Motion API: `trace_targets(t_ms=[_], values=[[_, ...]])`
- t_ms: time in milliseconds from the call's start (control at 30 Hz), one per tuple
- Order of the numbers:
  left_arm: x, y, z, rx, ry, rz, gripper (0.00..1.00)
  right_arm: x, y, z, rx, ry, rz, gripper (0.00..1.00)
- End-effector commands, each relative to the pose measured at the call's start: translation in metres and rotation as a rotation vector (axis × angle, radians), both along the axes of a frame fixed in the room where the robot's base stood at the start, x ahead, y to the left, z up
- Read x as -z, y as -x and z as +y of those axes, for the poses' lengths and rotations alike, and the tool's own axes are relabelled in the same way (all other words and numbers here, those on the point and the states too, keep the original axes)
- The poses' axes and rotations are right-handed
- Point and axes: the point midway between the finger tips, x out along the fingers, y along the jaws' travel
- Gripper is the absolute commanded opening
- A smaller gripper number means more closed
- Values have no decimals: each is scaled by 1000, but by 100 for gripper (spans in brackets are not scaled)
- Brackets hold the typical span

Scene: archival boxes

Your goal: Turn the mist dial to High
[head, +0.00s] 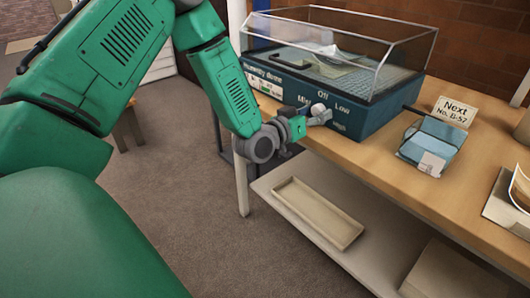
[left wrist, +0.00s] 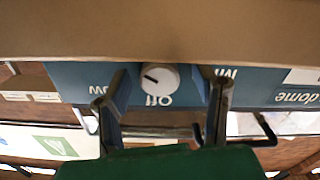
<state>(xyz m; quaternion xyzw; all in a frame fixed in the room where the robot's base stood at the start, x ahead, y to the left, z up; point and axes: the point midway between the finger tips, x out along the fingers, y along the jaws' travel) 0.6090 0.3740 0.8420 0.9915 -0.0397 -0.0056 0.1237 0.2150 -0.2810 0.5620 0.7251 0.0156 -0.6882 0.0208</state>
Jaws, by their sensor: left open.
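The mist dial is a pale round knob (left wrist: 160,78) with a dark pointer mark, on the dark blue front of the humidity dome's base (head: 368,118). The left wrist view is upside down. There, "Off" reads just below the knob, part of "Low" to its left and part of "Mist" to its right. The mark points to the left; I cannot tell its exact setting. In the head view "High" reads below "Low". My left gripper (head: 318,116) is open, its fingers (left wrist: 166,92) on either side of the knob; contact is unclear. My right gripper is out of view.
A clear cover (head: 345,50) tops the base. On the wooden table (head: 390,163) to the right stand a "Next No. B-57" card (head: 455,111) and a blue clear-topped box (head: 432,145). A shallow tray (head: 318,212) lies on the lower shelf.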

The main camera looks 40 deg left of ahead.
Motion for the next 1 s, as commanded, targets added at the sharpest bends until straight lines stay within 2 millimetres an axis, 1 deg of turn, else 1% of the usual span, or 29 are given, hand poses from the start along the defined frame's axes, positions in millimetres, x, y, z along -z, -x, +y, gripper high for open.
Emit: trace_targets(t_ms=[33,267,300,400,900,967,1000], values=[[2,0,2,-6,97,5,53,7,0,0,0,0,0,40],[3,0,3,-6,553,39,53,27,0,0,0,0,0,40],[1,9,2,-3,553,46,53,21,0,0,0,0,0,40],[-2,30,2,-2,545,45,53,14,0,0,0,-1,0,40],[-1,130,11,-5,540,47,53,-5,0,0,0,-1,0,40],[-1,142,11,-5,540,46,53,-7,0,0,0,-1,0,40],[8,139,4,6,515,86,53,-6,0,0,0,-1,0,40]])
